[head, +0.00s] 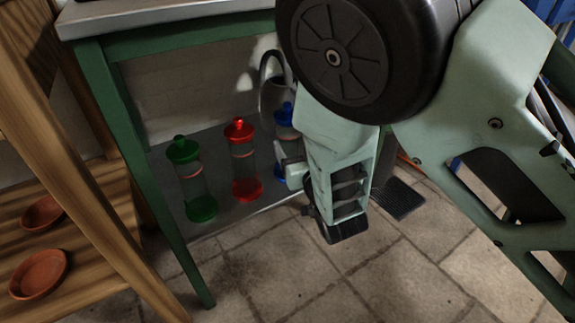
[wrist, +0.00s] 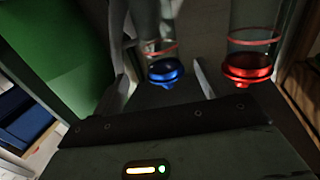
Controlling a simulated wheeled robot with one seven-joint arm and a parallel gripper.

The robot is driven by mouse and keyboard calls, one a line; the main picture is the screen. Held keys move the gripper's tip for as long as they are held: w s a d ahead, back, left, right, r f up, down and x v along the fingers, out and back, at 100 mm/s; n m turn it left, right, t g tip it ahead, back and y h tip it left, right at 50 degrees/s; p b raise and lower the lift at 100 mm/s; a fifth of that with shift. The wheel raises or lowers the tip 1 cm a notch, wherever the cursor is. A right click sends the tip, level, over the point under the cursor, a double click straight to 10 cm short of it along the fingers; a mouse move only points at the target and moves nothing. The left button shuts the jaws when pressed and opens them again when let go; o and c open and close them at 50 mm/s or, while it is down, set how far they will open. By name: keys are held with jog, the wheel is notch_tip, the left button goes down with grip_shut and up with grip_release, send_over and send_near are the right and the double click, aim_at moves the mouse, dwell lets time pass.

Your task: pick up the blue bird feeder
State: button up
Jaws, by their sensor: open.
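The blue bird feeder (head: 285,122) stands on the low shelf at the right of a row of feeders in the head view. It has a clear tube with a blue top and base, and my arm hides part of it. In the wrist view its blue base (wrist: 165,71) shows between the two fingers. My gripper (wrist: 162,85) is open, with one finger on each side of the blue feeder and nothing held. In the head view my gripper (head: 292,168) is beside the feeder, partly hidden by my arm. I cannot tell whether a finger touches it.
A red feeder (head: 243,160) stands close to the left of the blue one and shows in the wrist view (wrist: 249,68). A green feeder (head: 191,178) is further left. A watering can (head: 272,92) is behind. The green table leg (head: 150,190) and wooden rack (head: 85,190) bound the left.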

aim_at(292, 134)
jog(key=b+x, duration=0.1)
jog(key=x, duration=0.3)
jog(key=shift+w+f, duration=0.1)
jog(key=b+x, duration=0.3)
jog(key=x, duration=0.2)
jog(key=shift+a+r+b, duration=0.2)
jog(key=shift+b, duration=0.2)
jog(key=shift+w+a+r, duration=0.1)
jog(key=shift+w+r, duration=0.05)
jog(key=shift+w, duration=0.2)
jog(key=c, duration=1.5)
jog(key=shift+c, duration=0.6)
jog(key=shift+r, duration=0.1)
